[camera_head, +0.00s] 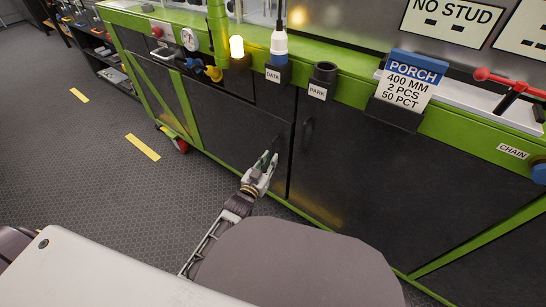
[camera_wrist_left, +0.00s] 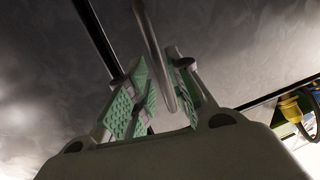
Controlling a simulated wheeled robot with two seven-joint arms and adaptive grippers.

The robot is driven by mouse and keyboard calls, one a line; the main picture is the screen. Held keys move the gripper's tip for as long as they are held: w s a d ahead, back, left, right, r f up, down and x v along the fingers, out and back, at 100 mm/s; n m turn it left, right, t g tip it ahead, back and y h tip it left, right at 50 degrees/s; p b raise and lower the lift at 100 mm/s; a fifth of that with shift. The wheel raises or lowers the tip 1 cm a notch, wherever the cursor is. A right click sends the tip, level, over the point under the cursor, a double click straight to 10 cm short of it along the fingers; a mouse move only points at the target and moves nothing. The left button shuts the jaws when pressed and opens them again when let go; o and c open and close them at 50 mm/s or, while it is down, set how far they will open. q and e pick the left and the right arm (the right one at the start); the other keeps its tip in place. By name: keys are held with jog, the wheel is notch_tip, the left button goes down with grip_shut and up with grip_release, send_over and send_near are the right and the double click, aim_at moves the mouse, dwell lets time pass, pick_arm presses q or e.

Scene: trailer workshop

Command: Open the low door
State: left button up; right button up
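The low dark doors sit under the green bench frame in the head view: a left door (camera_head: 235,123) and a right door (camera_head: 385,185), with a dark seam between them. My left gripper (camera_head: 266,163) is in front of the left door, near its seam-side edge. In the left wrist view a curved grey handle bar (camera_wrist_left: 158,55) passes between the green-padded fingers of the left gripper (camera_wrist_left: 160,92). The fingers stand apart, one on each side of the bar; firm contact does not show. The right door's handle (camera_head: 308,133) is free. My right gripper is out of view.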

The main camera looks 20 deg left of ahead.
pick_arm(q)
jog(key=shift+w+d+b, duration=0.15)
jog(key=shift+w+b, duration=0.15)
jog(key=shift+w, duration=0.55)
jog(key=shift+w+d+b, duration=0.1)
jog(key=shift+w+b, duration=0.15)
jog(key=shift+w, duration=0.6)
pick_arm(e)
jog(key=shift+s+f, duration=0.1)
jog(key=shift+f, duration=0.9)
pick_arm(q)
jog(key=c, duration=0.4)
grip_shut()
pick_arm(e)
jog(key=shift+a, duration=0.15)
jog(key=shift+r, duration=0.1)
